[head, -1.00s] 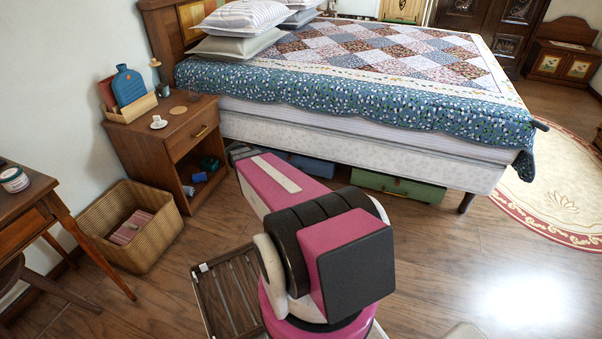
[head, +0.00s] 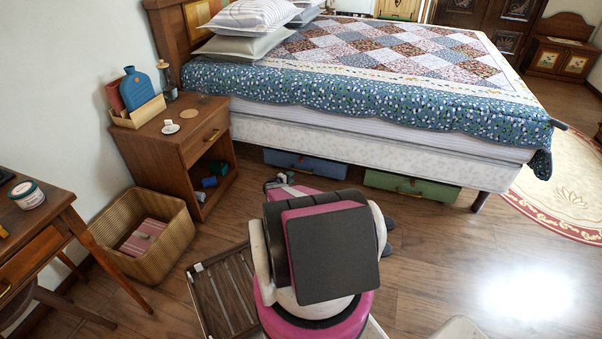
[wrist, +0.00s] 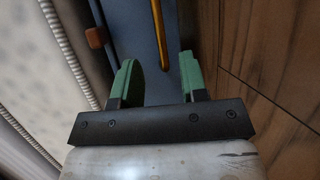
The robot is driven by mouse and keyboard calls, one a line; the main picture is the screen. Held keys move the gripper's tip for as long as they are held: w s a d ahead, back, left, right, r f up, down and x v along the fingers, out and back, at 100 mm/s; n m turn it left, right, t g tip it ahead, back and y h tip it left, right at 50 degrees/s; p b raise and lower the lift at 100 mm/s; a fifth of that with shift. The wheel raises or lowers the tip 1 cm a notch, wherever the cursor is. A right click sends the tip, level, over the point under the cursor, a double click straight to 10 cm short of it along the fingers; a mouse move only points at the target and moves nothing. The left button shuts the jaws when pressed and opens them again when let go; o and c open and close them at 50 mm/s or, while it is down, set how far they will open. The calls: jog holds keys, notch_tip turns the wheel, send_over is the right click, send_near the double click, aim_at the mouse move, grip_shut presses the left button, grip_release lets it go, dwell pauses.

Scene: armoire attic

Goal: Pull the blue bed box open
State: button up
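The blue bed box (head: 307,166) sits under the bed, left of a green box, with its front along the bed's lower edge. In the wrist view its blue surface (wrist: 138,22) fills the upper middle, crossed by a thin brass-yellow handle bar (wrist: 159,45). My gripper (wrist: 158,75) is open, its two green fingers apart on either side of the bar's line. I cannot tell how deep the bar lies between them, and no grip on it shows.
The green box (head: 412,187) is under the bed to the right. A nightstand (head: 160,140), a wicker basket (head: 180,235) and a slatted wooden piece (head: 222,295) are on the left. The bed leg (head: 479,202) stands at right. Wooden floor is clear to the right.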

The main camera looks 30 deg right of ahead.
jog(key=x, duration=1)
jog(key=shift+d, duration=0.25)
grip_shut()
